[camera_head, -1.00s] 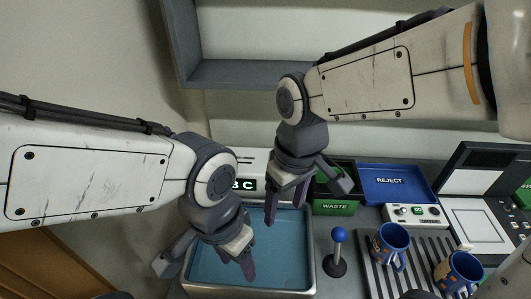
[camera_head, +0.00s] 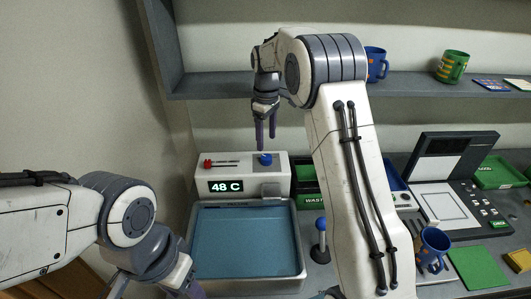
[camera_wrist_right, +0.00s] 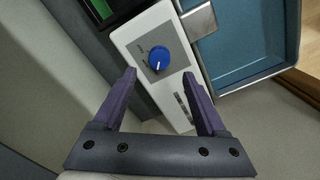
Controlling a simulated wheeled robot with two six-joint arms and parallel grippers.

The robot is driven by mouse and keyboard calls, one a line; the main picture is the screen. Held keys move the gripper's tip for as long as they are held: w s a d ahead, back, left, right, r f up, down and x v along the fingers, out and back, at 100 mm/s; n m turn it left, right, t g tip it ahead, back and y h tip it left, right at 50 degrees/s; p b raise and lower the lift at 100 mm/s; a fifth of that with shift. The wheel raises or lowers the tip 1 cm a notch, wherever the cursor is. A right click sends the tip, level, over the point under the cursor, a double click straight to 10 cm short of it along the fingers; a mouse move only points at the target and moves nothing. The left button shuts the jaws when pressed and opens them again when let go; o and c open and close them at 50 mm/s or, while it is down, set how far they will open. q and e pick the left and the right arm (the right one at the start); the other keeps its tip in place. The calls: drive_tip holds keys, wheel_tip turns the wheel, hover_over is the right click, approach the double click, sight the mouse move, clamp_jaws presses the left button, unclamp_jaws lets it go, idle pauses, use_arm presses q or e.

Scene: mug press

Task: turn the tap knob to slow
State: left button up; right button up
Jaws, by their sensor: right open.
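The blue tap knob (camera_head: 265,159) sits on top of a white tap unit (camera_head: 222,172) behind the sink (camera_head: 248,205). In the right wrist view the round knob (camera_wrist_right: 159,58) has a white pointer mark towards the lower side, and small lettering on its grey plate is too small to read. My right gripper (camera_head: 265,146) is open and points down above the knob. In the right wrist view its fingertips (camera_wrist_right: 159,75) stand apart on either side of the knob, with no visible contact. My left gripper (camera_head: 180,285) is low at the bottom edge, partly cut off.
A blue-topped lever (camera_head: 320,225) stands right of the sink. A blue mug (camera_head: 432,248) is at right. A shelf (camera_head: 430,83) runs behind my right arm.

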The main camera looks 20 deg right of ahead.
sight(267, 157)
wheel_tip(267, 157, down, 7)
drive_tip(key=shift+s+r+p, duration=0.1)
drive_tip(key=shift+p, duration=0.6)
clamp_jaws()
drive_tip(key=shift+d, duration=0.25)
drive_tip(key=shift+a, duration=0.1)
